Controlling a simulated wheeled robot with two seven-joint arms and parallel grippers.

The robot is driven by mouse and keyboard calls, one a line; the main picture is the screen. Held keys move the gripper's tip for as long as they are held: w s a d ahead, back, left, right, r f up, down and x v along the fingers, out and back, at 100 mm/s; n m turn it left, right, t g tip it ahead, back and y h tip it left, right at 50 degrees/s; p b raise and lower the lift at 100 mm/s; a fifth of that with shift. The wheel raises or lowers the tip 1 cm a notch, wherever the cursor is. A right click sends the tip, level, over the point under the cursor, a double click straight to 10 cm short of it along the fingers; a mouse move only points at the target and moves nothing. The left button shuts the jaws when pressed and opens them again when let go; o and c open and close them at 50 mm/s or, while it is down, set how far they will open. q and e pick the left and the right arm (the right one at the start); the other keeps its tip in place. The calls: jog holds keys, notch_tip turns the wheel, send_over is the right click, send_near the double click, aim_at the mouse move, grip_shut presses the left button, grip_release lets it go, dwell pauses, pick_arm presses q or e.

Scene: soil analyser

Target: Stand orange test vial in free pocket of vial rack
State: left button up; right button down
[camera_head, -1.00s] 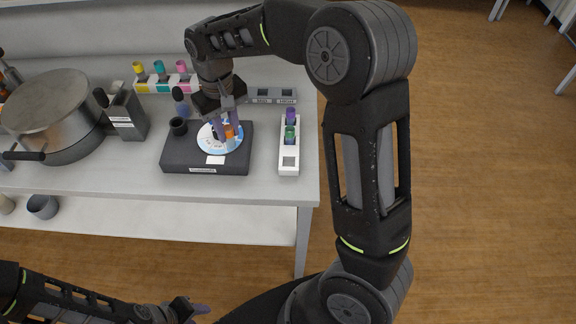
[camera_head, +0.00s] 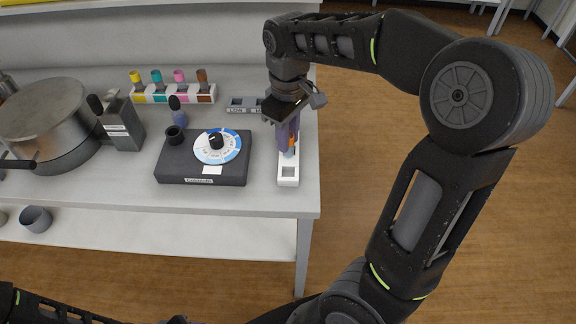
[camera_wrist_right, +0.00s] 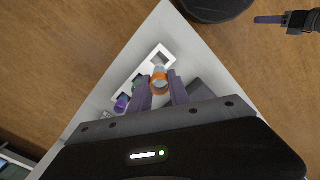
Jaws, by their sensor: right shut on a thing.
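The orange test vial (camera_wrist_right: 160,82) is between the purple fingers of my right gripper (camera_head: 289,150), which is shut on it. In the head view the fingers partly hide the vial (camera_head: 292,149). They hold it over the white vial rack (camera_head: 288,182). The rack's near pocket is empty. In the wrist view a green vial (camera_wrist_right: 137,85) and a purple vial (camera_wrist_right: 121,103) stand in the rack (camera_wrist_right: 148,66). I cannot tell whether the orange vial touches the rack. My left gripper (camera_wrist_right: 270,19) shows small in the wrist view; its opening is unclear.
A dark analyser box (camera_head: 201,168) with a dial sits left of the rack. A second rack (camera_head: 208,94) with several coloured vials stands behind it. A grey labelled tray (camera_head: 246,105) is behind the rack. A pot (camera_head: 45,115) stands left. The table's right edge is close.

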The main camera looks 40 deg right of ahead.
notch_tip(320, 180, down, 4)
jog(key=shift+f, duration=0.15)
jog(key=shift+f, duration=1.85)
jog(key=shift+f, duration=0.15)
jog(key=c, duration=1.2)
grip_release()
jog(key=shift+c, duration=0.2)
